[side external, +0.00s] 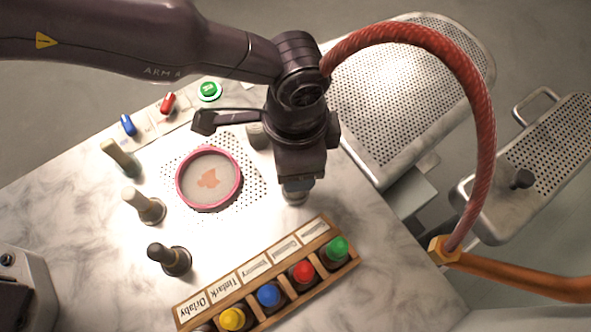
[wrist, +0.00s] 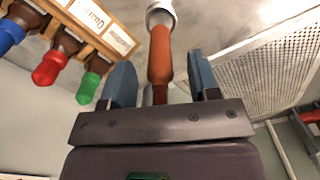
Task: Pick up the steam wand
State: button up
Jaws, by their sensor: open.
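What I take to be the steam wand (wrist: 160,55) shows in the wrist view as a red-brown handle with a pale metal collar at its far end. It lies between the two blue finger pads of my gripper (wrist: 158,80), with a gap on each side. My gripper is open and not clamped on it. In the side external view my gripper (side external: 298,184) points down over the marble table, right of the pink-rimmed round dish (side external: 238,180). A pale metal piece shows just below the fingers; the red-brown handle is hidden there.
A wooden rack (side external: 185,312) of colour-capped bottles stands close below my gripper. Several dark-based stoppers (side external: 150,208) stand at left. A red hose (side external: 485,130) arcs over the right side to an orange fitting (side external: 444,250). Perforated metal boards (side external: 400,90) lie beyond the table edge.

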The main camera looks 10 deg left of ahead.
notch_tip(320, 180, down, 2)
grip_shut()
dwell(0.3)
jog(key=shift+r, duration=0.2)
